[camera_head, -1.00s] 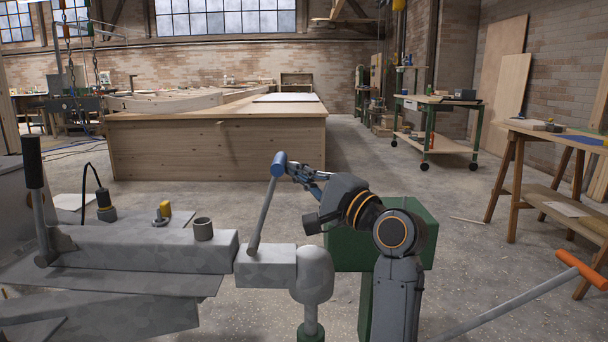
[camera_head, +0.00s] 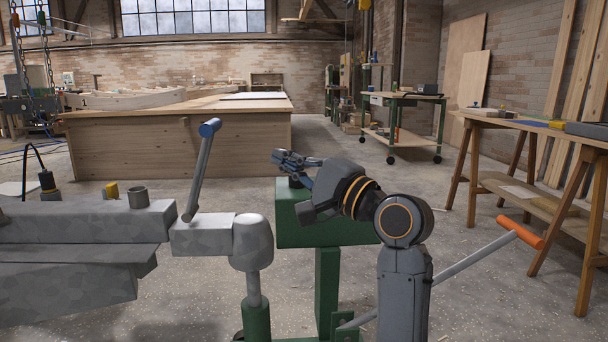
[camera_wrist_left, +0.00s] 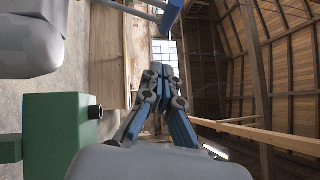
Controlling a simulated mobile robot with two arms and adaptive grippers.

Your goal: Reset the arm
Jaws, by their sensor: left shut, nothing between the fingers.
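My left gripper (camera_head: 282,157) is shut and empty in the head view. Its dark arm with orange rings reaches up in the middle of the picture. The fingers point left, above and near the top of a green machine block (camera_head: 330,228). A grey lever with a blue grip (camera_head: 210,128) rises from a grey machine part, to the left of the gripper and clear of it. In the left wrist view the closed fingers (camera_wrist_left: 158,72) have nothing between them, and the blue grip (camera_wrist_left: 172,14) shows near the top edge. My right gripper is not in view.
A grey machine bed (camera_head: 80,235) fills the lower left. An orange-tipped lever (camera_head: 520,232) leans out at the right. A large wooden workbench (camera_head: 180,150) stands behind, with a green cart (camera_head: 405,120) and a trestle table (camera_head: 540,130) to the right. Floor between them is clear.

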